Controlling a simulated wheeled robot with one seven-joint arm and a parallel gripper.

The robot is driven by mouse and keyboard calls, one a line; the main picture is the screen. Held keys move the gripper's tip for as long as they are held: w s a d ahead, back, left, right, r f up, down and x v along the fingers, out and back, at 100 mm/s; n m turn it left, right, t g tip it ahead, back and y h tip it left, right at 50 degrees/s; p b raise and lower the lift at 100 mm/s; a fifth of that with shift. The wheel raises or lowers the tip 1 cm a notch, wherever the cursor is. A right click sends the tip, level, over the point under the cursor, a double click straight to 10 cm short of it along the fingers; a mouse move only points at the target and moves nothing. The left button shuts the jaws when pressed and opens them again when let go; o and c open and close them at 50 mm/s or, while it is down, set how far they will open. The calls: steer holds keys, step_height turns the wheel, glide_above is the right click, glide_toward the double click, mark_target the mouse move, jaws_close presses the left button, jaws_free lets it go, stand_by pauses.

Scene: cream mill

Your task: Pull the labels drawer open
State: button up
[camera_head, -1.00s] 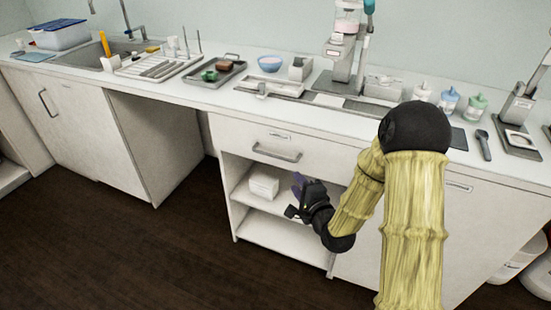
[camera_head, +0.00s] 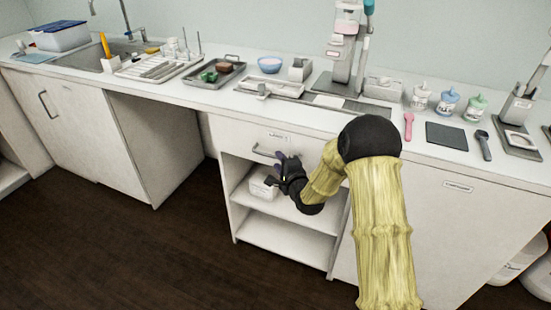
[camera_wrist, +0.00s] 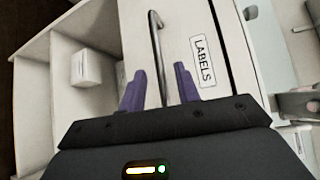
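The labels drawer (camera_head: 234,136) is a white front under the counter, above an open shelf unit, and it looks shut. Its grey bar handle (camera_head: 263,152) is partly hidden by my gripper (camera_head: 277,166) in the head view. In the wrist view the drawer front (camera_wrist: 215,90) carries a "LABELS" tag (camera_wrist: 203,61). The handle (camera_wrist: 155,45) runs down between the two purple fingers of my gripper (camera_wrist: 160,88). The fingers stand apart, with gaps to the bar on both sides. I cannot tell whether the bar is fully at fingertip depth.
A white box (camera_head: 262,184) stands on the upper shelf (camera_head: 290,207) below the drawer. The counter above holds a tray (camera_head: 215,73), a blue bowl (camera_head: 270,64), a pink spoon (camera_head: 408,125) and several jars. The dark floor (camera_head: 130,250) in front is clear.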

steer(key=shift+x, duration=1.9)
jaws_close()
